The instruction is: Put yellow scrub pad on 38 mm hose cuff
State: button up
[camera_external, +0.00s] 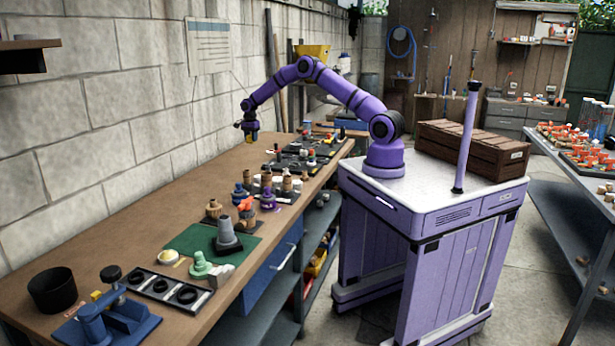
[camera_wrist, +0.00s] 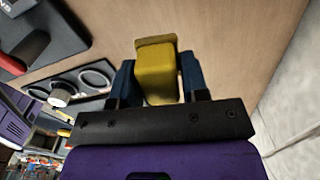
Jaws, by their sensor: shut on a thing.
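My gripper (camera_external: 250,134) is at the end of the purple arm, raised above the bench near the block wall. In the wrist view its blue fingers (camera_wrist: 158,82) are shut on a yellow block-like piece, which looks like the yellow scrub pad (camera_wrist: 157,76). The pad has a wider flat end and hangs above bare wood, apart from the bench top. I cannot tell for sure which thing is the 38 mm hose cuff. A dark panel with pale rings (camera_wrist: 70,84) lies left of the pad in the wrist view, with a white-topped knob (camera_wrist: 62,93) on it.
The wooden bench (camera_external: 130,225) runs along the wall. A green mat (camera_external: 190,240) holds a grey cone-like part (camera_external: 228,236). Nearer are a ringed tray (camera_external: 165,290), a black cup (camera_external: 53,290) and a blue fixture (camera_external: 105,325). Several small fittings (camera_external: 268,190) stand mid-bench; bare wood lies along the wall.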

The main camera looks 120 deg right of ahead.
jog(key=shift+r, duration=0.3)
jog(key=w+a+r+n, duration=0.1)
jog(key=w+a+n, duration=0.2)
jog(key=w+a, duration=0.75)
jog(key=w+a+r+n, duration=0.1)
jog(key=w+a+n, duration=0.3)
jog(key=a, duration=1.1)
jog(key=w+a+r+n, duration=0.2)
jog(key=w+a+n, duration=0.1)
jog(key=w+a, duration=0.8)
jog(key=s+a+n, duration=0.1)
jog(key=a+n, duration=0.1)
jog(key=a, duration=0.8)
jog(key=s+a+r+n, duration=0.1)
jog(key=a+n, duration=0.1)
jog(key=a, duration=0.9)
jog(key=s+a+r+n, duration=0.1)
jog(key=a+n, duration=0.1)
jog(key=a, duration=0.9)
jog(key=shift+s+a+n, duration=0.15)
jog(key=shift+s+n, duration=0.15)
jog(key=shift+s, duration=0.05)
jog(key=s+a+n, duration=0.3)
jog(key=s+a, duration=0.2)
jog(key=a, duration=0.5)
send_over(224, 217)
jog(key=shift+f, duration=2.2)
